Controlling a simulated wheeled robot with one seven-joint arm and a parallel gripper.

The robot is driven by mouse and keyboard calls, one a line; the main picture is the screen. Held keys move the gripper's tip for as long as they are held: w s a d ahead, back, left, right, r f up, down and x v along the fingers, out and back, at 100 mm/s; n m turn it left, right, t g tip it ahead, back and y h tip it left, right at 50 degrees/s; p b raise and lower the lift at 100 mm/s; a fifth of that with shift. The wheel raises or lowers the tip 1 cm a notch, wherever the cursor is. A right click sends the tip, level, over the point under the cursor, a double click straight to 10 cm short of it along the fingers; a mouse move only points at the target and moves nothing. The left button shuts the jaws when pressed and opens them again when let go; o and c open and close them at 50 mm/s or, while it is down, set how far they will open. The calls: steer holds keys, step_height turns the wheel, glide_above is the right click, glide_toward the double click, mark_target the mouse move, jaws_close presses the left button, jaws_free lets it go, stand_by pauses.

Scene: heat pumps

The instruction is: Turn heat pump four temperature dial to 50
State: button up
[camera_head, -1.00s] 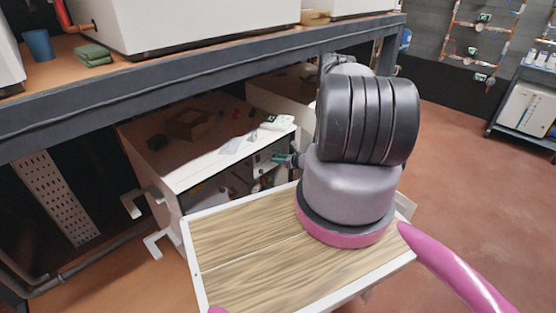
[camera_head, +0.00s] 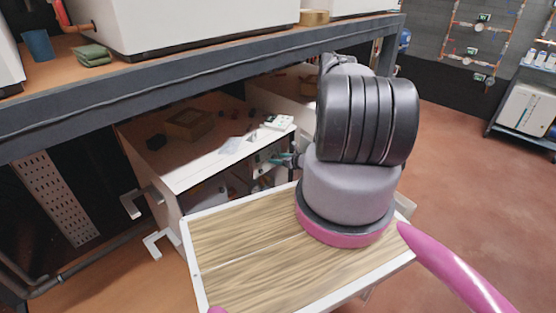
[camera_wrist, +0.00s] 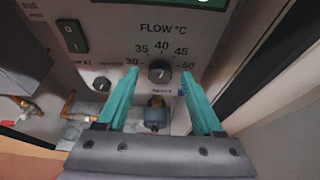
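The temperature dial (camera_wrist: 159,71) is a small dark round knob on a light panel (camera_wrist: 205,18) in the wrist view. Its printed scale, headed FLOW °C, runs from 30 at left to 50 at right. The knob's pointer is too blurred to read surely. My gripper (camera_wrist: 157,77) is open, with its two teal fingers on either side of the dial and a gap at each side; contact does not show. In the head view, the teal fingers (camera_head: 284,160) reach the front of a white unit (camera_head: 185,165) under the bench, and my arm hides part of that front.
A green rocker switch (camera_wrist: 72,36) and a smaller knob (camera_wrist: 102,84) sit left of the dial. A valve with a blue-grey body (camera_wrist: 155,116) lies below it. The dark bench edge (camera_head: 200,85) overhangs the unit.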

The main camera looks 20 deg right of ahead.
step_height(320, 180, up, 10)
stand_by(0.5)
